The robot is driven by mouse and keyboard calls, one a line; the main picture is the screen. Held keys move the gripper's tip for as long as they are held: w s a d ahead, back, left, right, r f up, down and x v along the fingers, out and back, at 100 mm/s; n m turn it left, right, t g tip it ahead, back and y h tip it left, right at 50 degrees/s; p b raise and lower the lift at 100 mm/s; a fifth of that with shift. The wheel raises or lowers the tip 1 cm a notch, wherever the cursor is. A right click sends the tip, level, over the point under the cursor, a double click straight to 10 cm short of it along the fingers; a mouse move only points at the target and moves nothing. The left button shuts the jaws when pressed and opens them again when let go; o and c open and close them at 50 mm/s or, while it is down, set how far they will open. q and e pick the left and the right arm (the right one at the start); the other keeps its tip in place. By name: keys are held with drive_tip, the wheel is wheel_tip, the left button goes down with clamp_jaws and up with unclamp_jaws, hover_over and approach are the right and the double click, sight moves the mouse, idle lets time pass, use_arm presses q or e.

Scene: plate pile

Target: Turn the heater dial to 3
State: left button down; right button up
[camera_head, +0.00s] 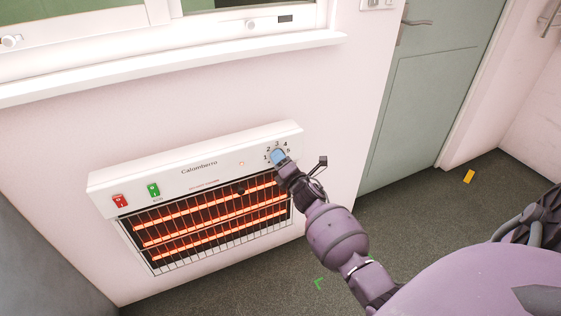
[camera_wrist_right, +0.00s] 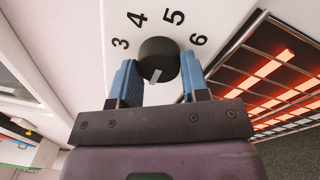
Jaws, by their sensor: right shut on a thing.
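The white heater (camera_head: 230,153) hangs on the pink wall, its bars glowing orange. Its black round dial (camera_wrist_right: 157,60) shows in the right wrist view, with 3, 4, 5 and 6 printed around its far side. The dial's pale pointer mark faces the bottom of that view, away from those numbers. My right gripper (camera_head: 279,158) is at the dial at the heater's upper right corner. Its blue fingers (camera_wrist_right: 158,82) are on either side of the dial and shut on it. In the head view the gripper hides most of the dial. My left gripper is not in view.
A red switch (camera_head: 120,201) and a green switch (camera_head: 154,190) sit at the heater's left end. A window sill (camera_head: 180,66) runs above it. A grey-green door (camera_head: 425,95) is at the right. A small yellow object (camera_head: 469,177) lies on the dark floor.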

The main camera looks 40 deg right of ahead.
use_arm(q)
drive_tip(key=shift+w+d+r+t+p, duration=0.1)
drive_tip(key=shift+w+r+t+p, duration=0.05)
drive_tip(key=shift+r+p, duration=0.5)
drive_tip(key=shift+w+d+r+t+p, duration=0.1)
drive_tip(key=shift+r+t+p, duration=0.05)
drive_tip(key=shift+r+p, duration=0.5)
use_arm(e)
drive_tip(key=shift+r+m+h, duration=0.15)
drive_tip(key=shift+m+h, duration=0.25)
drive_tip(key=shift+m, duration=4.15)
drive_tip(key=shift+r+m+h, duration=0.15)
drive_tip(key=shift+m+h, duration=0.25)
drive_tip(key=shift+m, duration=4.15)
drive_tip(key=o, duration=0.9)
use_arm(q)
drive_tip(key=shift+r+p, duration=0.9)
drive_tip(key=shift+p, duration=0.2)
use_arm(e)
drive_tip(key=v, duration=1.1)
drive_tip(key=shift+r, duration=0.15)
